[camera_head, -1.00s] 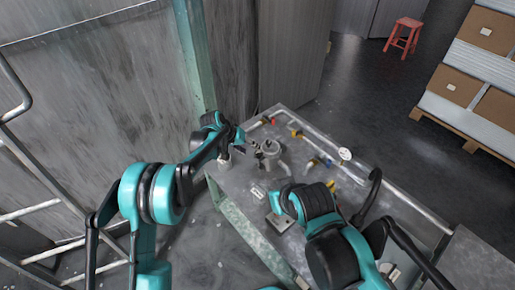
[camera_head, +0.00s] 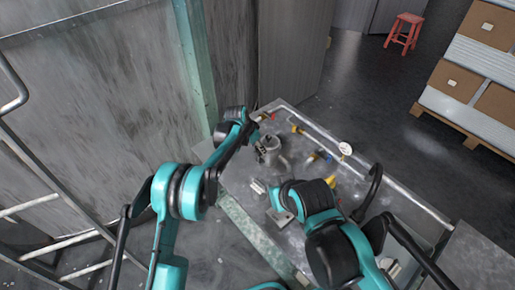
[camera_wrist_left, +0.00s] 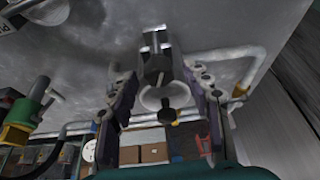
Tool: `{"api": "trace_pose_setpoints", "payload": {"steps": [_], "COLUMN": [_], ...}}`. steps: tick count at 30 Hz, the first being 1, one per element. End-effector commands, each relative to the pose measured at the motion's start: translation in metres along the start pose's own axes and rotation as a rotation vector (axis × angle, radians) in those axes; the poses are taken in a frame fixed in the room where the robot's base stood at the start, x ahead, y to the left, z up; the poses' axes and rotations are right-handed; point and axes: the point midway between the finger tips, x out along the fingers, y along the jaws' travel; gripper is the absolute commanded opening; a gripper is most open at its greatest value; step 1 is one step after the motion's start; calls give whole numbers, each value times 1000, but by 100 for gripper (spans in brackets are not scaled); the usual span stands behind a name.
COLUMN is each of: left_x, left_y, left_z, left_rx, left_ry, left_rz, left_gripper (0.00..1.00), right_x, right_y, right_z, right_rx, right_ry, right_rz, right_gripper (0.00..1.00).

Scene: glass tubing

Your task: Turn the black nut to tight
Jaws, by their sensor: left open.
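The left gripper (camera_wrist_left: 160,74) is open in the left wrist view, with one finger on each side of a grey and white fitting (camera_wrist_left: 155,40). A dark piece that looks like the black nut (camera_wrist_left: 158,66) lies between the fingers. A pale ring (camera_wrist_left: 165,97) and a small black knob (camera_wrist_left: 166,115) show below it. I cannot tell whether the fingers touch the nut. In the head view, my left gripper (camera_head: 259,147) is at the grey apparatus (camera_head: 272,151) on the table, and the nut is not clear there. My right arm is over the near table, its fingers hidden.
The metal table (camera_head: 238,180) carries pipes with red, yellow and blue fittings. A round gauge (camera_head: 345,148) stands at the right, and a black curved hose (camera_head: 374,185) rises near my right arm. Boxes on a pallet (camera_head: 455,83) and a red stool (camera_head: 404,32) stand farther off.

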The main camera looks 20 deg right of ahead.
Motion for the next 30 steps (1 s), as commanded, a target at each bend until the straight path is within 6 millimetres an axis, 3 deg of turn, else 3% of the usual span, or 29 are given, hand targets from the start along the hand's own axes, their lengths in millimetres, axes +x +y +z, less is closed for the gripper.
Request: {"api": "trace_pose_setpoints", "payload": {"steps": [8, 14, 20, 30], "left_x": [2, 2, 2, 2], "left_y": [0, 0, 0, -2], "left_z": [0, 0, 0, 0], "left_rx": [0, 0, 23, 249], "left_ry": [0, 0, -1, -1], "left_rz": [0, 0, 10, 104], "left_gripper": [49, 0, 0, 0], "right_x": [0, 0, 0, -5], "right_y": [0, 0, 0, 0], "right_z": [0, 0, 0, -3], "right_rx": [0, 0, 0, 0], "right_ry": [0, 0, 0, 0], "right_rz": [0, 0, 0, 0], "right_gripper": [0, 0, 0, 0]}}
